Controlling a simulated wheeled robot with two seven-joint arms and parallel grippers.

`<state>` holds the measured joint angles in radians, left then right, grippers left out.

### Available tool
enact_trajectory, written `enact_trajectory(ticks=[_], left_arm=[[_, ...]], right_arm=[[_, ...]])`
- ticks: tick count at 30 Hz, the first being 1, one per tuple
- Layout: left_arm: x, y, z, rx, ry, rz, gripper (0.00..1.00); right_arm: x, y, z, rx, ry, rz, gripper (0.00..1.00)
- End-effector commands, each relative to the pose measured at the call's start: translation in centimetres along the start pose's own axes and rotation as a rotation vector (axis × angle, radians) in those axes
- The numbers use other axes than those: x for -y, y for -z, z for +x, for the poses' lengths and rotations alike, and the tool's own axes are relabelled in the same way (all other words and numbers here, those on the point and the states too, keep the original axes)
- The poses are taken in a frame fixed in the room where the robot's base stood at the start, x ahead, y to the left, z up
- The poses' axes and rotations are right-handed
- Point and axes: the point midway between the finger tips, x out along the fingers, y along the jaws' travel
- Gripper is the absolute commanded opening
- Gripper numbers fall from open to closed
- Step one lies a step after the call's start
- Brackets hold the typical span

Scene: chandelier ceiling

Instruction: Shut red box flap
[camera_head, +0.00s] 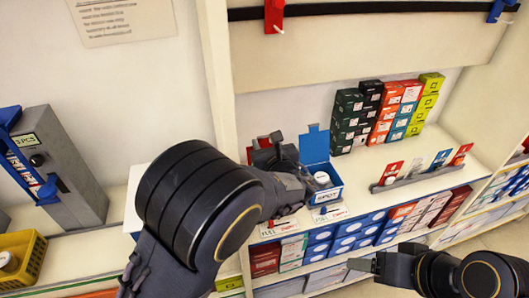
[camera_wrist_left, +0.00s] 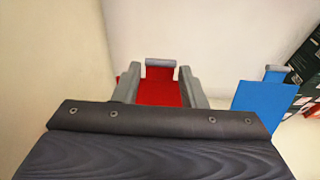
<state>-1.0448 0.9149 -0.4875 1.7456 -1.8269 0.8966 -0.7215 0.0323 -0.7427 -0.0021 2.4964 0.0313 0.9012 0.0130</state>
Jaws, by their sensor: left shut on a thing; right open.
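The red box's raised flap (camera_wrist_left: 160,88) shows between the grey fingers of my left gripper (camera_wrist_left: 160,72) in the left wrist view. In the head view, a small red part of it (camera_head: 250,154) shows beside my left gripper (camera_head: 274,150). My left gripper is shut on the red flap, which stands up. The red box's body is hidden behind my left arm and gripper. My right gripper (camera_head: 362,265) is open and empty, low in front of the shelf at the right.
A blue box (camera_head: 326,193) with its flap raised (camera_head: 315,146) stands just right of the red box. Stacked cartons (camera_head: 348,122) stand behind, and a rack of cards (camera_head: 420,176) is further right. A grey dispenser (camera_head: 70,165) and yellow basket (camera_head: 32,262) are left.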

Motion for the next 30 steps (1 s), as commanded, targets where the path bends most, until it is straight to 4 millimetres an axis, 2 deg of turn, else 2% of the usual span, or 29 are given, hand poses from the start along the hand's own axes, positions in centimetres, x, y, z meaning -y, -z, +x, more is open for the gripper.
enact_trajectory(ticks=[1, 6, 10, 14, 21, 30], left_arm=[[0.1, 1.4, -0.2, 0.034, 0.003, -0.002, 0.0], [0.1, 1.8, -1.7, 0.16, 0.003, -0.001, 0.0], [0.1, 2.0, -2.7, 0.251, 0.002, -0.001, 0.0], [0.1, 2.0, -3.6, 0.329, 0.002, 0.001, 0.0], [0.0, 2.4, -4.6, 0.324, 0.002, 0.001, 0.0], [0.0, 2.7, -4.8, 0.318, 0.001, 0.003, 0.0]], right_arm=[[-0.9, -1.1, 2.1, 0.0, 0.0, 0.0, 0.66], [-2.3, -2.6, 5.1, 0.0, 0.0, 0.0, 0.66], [-3.1, -3.4, 6.8, 0.0, 0.0, 0.0, 0.66], [-3.5, -3.8, 7.5, 0.0, 0.0, 0.0, 0.66], [-3.6, -4.0, 7.9, 0.0, 0.0, 0.0, 0.66], [-3.6, -4.0, 8.0, 0.0, 0.0, 0.0, 0.66]])
